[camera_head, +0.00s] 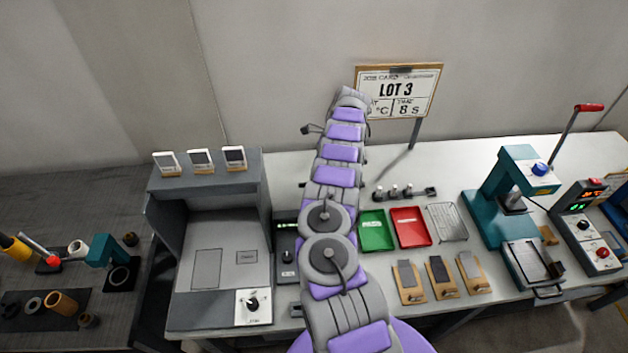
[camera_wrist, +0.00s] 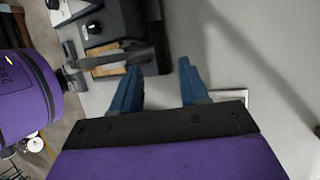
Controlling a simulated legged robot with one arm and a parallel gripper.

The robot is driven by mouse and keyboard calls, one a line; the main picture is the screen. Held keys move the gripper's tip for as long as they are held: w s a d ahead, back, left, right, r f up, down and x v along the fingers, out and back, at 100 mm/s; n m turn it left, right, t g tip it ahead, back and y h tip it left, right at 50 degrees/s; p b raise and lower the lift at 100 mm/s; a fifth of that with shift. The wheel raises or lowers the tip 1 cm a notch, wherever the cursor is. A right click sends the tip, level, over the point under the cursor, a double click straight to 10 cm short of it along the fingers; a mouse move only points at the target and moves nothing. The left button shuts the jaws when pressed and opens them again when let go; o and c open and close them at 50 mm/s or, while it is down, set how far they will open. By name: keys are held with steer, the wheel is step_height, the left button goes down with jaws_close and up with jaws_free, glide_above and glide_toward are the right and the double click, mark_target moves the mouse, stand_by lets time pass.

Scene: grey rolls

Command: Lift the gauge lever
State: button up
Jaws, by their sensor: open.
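My gripper (camera_wrist: 158,68) shows in the wrist view with two blue fingers apart and nothing between them. Beyond its left finger is a dark bar (camera_wrist: 115,60) beside a dark box-like device; I cannot tell whether this is the gauge lever. In the head view my arm reaches over the bench toward the back, and I cannot make out the fingers. A red-handled lever (camera_head: 590,108) stands raised on the unit at the far right. A smaller red-tipped lever (camera_head: 38,249) is on the left side table. No lever is clearly marked as the gauge's.
A green tray (camera_head: 376,231), red tray (camera_head: 411,227) and wire tray (camera_head: 447,223) lie right of my arm. Several wooden-backed pieces (camera_head: 441,276) lie in front. A teal press (camera_head: 502,205) stands right, a grey machine (camera_head: 217,248) left. A LOT 3 sign (camera_head: 399,92) stands behind.

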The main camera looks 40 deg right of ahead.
steer(key=r, duration=0.3)
steer(key=shift+w+a+r, duration=0.2)
steer(key=shift+w+a, duration=0.05)
steer(key=shift+a, duration=0.05)
